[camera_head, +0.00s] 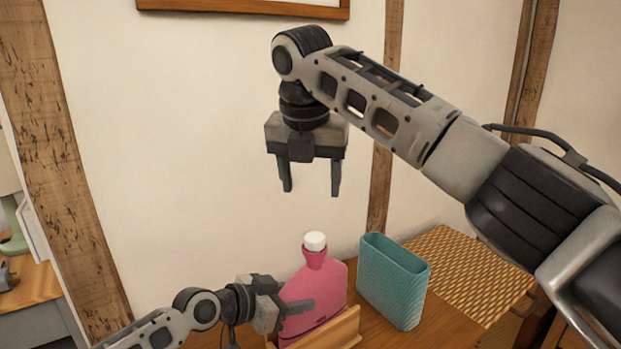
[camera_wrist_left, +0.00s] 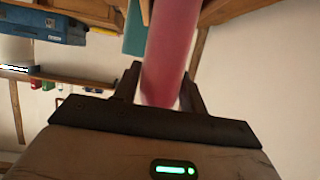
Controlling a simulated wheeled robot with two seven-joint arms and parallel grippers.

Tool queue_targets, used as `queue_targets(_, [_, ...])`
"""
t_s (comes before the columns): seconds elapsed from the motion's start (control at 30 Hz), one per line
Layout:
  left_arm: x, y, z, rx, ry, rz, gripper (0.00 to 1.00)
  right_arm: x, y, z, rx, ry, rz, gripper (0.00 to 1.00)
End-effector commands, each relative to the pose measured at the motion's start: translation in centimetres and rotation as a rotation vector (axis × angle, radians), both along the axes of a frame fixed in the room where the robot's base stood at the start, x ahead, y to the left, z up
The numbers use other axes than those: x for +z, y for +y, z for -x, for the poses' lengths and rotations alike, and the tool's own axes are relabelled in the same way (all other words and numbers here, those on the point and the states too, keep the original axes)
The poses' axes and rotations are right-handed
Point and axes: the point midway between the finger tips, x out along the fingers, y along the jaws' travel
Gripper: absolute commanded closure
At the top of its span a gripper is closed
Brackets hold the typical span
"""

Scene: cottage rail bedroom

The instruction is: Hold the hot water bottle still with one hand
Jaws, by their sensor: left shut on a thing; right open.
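The pink hot water bottle (camera_head: 331,284) stands upright on the wooden table, with a white cap (camera_head: 315,241) on its neck. Its lower part is behind the edge of a wooden holder (camera_head: 338,332). My left gripper (camera_head: 298,308) is shut on the bottle's left side, and the far finger is partly hidden. In the left wrist view the pink bottle (camera_wrist_left: 170,50) runs between the two fingers of my left gripper (camera_wrist_left: 165,88). My right gripper (camera_head: 312,190) is open and empty, pointing down, above the cap and apart from it.
A teal ribbed container (camera_head: 392,282) stands right of the bottle, close to it. A woven yellow-brown surface (camera_head: 465,268) lies farther right. The wall (camera_head: 200,120) with timber posts is behind. At the far left is a grey cabinet with a wooden top (camera_head: 35,285).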

Motion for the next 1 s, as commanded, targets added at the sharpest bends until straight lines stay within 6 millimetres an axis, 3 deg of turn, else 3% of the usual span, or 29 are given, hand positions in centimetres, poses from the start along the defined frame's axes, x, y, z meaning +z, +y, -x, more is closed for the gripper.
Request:
queue_targets(0.47, [-0.1, 0.0, 0.0, -0.001, 0.002, 0.0, 1.0, -0.5, 0.0, -0.1, 0.02, 0.002, 0.007, 0.4])
queue_targets(1.0, [0.0, 0.0, 0.0, -0.001, 0.002, 0.0, 1.0, -9.3, -0.6, -2.4, 0.017, 0.004, 0.007, 0.4])
